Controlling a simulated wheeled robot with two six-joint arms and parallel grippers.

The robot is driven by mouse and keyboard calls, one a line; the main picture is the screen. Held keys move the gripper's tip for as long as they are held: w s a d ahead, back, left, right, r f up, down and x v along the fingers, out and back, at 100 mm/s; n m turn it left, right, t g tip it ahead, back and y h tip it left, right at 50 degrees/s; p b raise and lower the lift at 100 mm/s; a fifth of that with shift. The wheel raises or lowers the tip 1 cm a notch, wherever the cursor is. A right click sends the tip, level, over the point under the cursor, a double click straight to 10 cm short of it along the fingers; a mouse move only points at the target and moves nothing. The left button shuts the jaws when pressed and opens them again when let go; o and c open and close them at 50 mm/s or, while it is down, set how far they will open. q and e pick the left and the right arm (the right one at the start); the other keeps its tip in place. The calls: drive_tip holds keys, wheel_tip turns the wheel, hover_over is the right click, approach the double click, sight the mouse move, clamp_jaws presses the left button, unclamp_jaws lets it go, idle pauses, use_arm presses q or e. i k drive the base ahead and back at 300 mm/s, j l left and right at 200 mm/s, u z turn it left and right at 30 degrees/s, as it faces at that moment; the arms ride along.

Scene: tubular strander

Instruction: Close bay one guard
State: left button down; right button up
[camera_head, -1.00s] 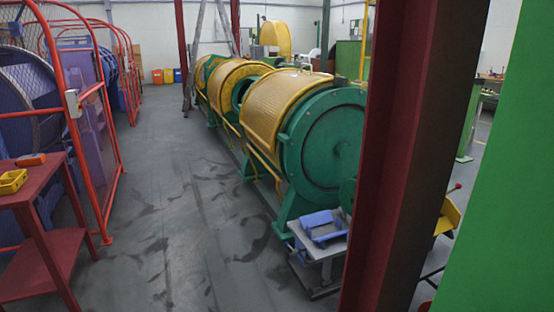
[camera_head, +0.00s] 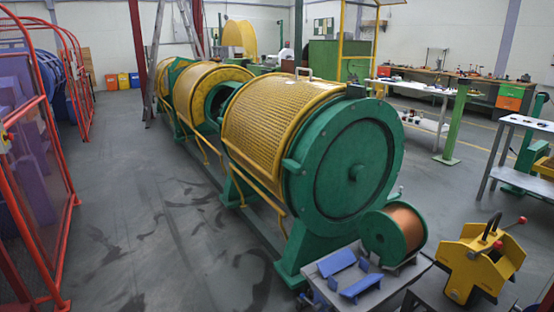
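The tubular strander is a long row of green drums with yellow mesh guards, standing in the middle of the view. A dark opening (camera_head: 222,101) shows between the nearest and second guards. No label shows which one is bay one. The green front end disc (camera_head: 355,165) faces me. Neither gripper is in view.
A green spool of copper wire (camera_head: 399,228), a small table with a blue cradle (camera_head: 361,285) and a yellow device (camera_head: 479,262) stand at the front right. Red mesh fencing (camera_head: 42,170) lines the left. The grey aisle (camera_head: 140,200) is clear. A ladder (camera_head: 152,70) stands behind.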

sight(272, 175)
drive_tip(key=i+j+z, duration=0.3)
drive_tip(key=i+j, duration=1.05)
drive_tip(key=j, duration=0.1)
